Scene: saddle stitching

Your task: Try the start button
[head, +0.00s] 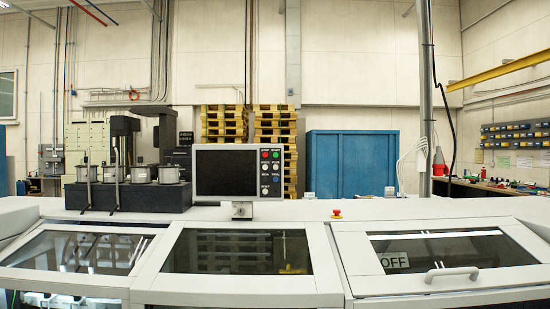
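A control panel (285,172) with a dark screen (226,172) stands on a short post at the middle of the machine top. Small buttons in two columns line the panel's right side. A red button (264,154) and a green button (276,154) sit at the top. A blue button is lower down. The labels are too small to read surely, so I cannot tell which one is the start button. Neither of my grippers is in view, and nothing touches the panel.
A red-topped emergency stop (336,213) sits right of the panel. A black block (128,196) with metal cylinders stands left. Space before the panel is clear.

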